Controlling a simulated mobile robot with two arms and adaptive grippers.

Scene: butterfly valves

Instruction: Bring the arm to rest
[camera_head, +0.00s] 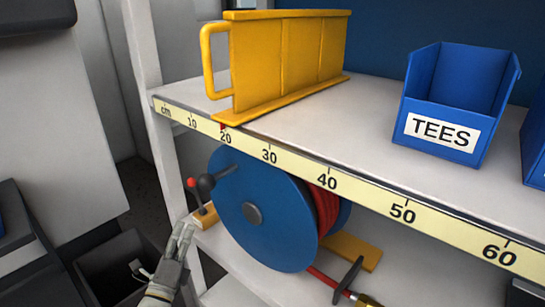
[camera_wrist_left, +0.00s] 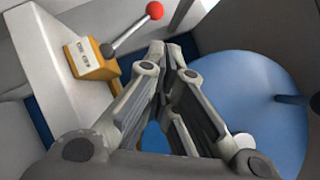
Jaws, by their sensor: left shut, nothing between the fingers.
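My left gripper (camera_head: 184,228) is at the lower left of the head view, its fingers pointing up towards the shelf post. It also shows in the left wrist view (camera_wrist_left: 174,52), where its fingertips come together with nothing between them. A small lever valve with a yellow-orange body (camera_head: 207,216) and a red knob (camera_head: 191,182) is just beyond the fingertips. In the wrist view the valve body (camera_wrist_left: 92,62) lies left of the fingers, apart from them, with its lever slanting up right to the red ball (camera_wrist_left: 154,10). My right gripper is not in view.
A blue hose reel (camera_head: 255,210) stands on the lower shelf, right of the gripper. The upper shelf's measuring strip (camera_head: 360,190) runs above. A yellow rack (camera_head: 285,60) and a blue TEES bin (camera_head: 455,100) stand on that shelf. A dark bin (camera_head: 112,262) is at lower left.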

